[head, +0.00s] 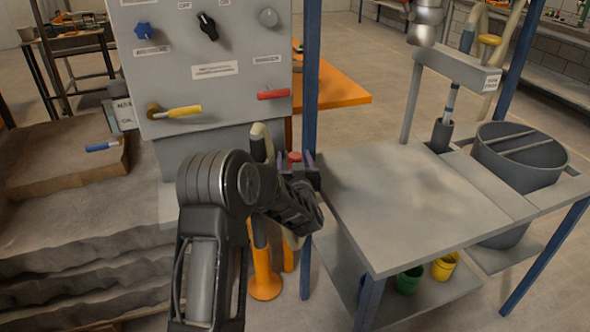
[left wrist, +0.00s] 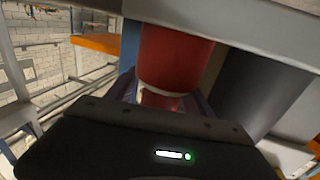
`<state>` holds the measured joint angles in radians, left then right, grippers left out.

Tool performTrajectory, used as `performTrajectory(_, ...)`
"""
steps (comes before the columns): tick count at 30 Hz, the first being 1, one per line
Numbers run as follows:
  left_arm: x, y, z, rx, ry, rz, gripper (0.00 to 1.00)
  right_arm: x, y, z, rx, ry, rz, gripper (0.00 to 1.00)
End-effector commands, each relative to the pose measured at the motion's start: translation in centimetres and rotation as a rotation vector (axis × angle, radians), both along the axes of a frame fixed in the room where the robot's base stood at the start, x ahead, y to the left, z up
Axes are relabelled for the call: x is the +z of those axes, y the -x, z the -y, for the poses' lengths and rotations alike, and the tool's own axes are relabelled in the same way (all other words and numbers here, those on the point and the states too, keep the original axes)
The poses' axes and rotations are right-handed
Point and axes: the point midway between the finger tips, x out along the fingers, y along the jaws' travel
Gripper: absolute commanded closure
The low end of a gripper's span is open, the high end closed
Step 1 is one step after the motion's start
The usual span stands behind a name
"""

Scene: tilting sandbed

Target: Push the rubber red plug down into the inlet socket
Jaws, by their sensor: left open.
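The red plug (head: 294,157) shows as a small red top in the head view, beyond my left wrist and beside the blue post. My left gripper (head: 295,160) is open, with one finger on each side of the red top; I cannot tell whether they touch it. In the left wrist view a large red cylinder (left wrist: 174,58) stands upright close ahead, with a narrower red part below it, partly hidden by my gripper body. The inlet socket cannot be made out. My right gripper is not in view.
A grey table top (head: 410,200) lies to the right, mostly clear. A dark round bin (head: 519,160) is farther right, and sand layers (head: 70,235) fill the left.

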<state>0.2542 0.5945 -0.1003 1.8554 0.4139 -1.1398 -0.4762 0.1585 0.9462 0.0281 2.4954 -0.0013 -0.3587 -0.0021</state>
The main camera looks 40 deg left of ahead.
Motion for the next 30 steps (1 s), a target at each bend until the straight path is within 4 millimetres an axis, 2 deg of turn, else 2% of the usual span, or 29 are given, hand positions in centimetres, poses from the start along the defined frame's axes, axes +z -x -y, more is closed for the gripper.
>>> performTrajectory(4, 0.01, 0.01, 0.01, 0.000, 0.000, 0.000, 0.39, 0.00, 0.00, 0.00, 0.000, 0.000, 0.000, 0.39)
performTrajectory(26, 0.01, 0.01, 0.01, 0.000, 0.000, 0.000, 0.99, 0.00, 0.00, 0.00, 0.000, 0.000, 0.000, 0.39)
performTrajectory(30, 0.01, 0.01, 0.01, 0.000, 0.000, 0.000, 1.00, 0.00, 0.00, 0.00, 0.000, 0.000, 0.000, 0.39)
